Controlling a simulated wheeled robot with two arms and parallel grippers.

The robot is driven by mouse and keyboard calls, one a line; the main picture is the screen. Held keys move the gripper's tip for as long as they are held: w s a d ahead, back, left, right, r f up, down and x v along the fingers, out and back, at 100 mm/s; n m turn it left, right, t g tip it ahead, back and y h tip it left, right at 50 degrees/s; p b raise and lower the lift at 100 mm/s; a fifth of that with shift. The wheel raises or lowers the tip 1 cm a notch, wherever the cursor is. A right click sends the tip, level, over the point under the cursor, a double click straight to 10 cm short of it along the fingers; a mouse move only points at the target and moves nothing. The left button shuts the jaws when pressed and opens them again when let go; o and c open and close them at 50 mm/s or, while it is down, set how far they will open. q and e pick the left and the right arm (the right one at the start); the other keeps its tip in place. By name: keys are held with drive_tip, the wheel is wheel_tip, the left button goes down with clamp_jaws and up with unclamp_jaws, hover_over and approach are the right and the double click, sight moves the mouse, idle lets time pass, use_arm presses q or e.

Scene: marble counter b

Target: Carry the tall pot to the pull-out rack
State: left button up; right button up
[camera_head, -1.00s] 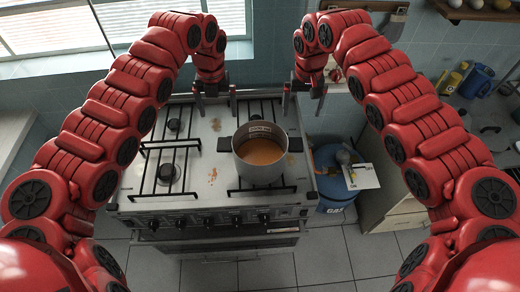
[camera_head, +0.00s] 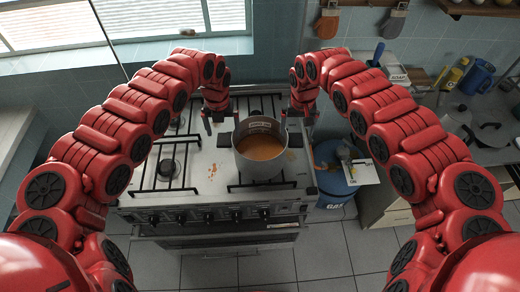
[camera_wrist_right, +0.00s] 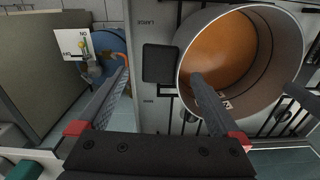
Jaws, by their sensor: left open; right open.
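The tall pot (camera_head: 262,168) is a grey metal pot with orange-brown contents and two dark side handles. It stands upright on the right front of the stove (camera_head: 207,185). My left gripper (camera_head: 220,122) is open, just behind and beside the pot's left handle. My right gripper (camera_head: 299,116) is open above the right handle side. In the right wrist view, its fingers (camera_wrist_right: 158,77) are apart and empty, with the right finger in front of the pot's opening (camera_wrist_right: 228,50) and the dark handle (camera_wrist_right: 160,62) showing between the fingertips. I cannot make out a pull-out rack.
Black burner grates (camera_head: 165,172) cover the stove's left side. A counter (camera_head: 485,135) at right holds blue and yellow containers. The floor in front is clear.

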sight(225, 139)
use_arm(q)
wheel_tip(225, 139, down, 6)
drive_tip(key=shift+r, duration=0.1)
use_arm(e)
wheel_tip(225, 139, down, 6)
drive_tip(key=shift+r, duration=0.1)
use_arm(q)
clamp_jaws()
use_arm(e)
clamp_jaws()
drive_tip(key=shift+r, duration=0.1)
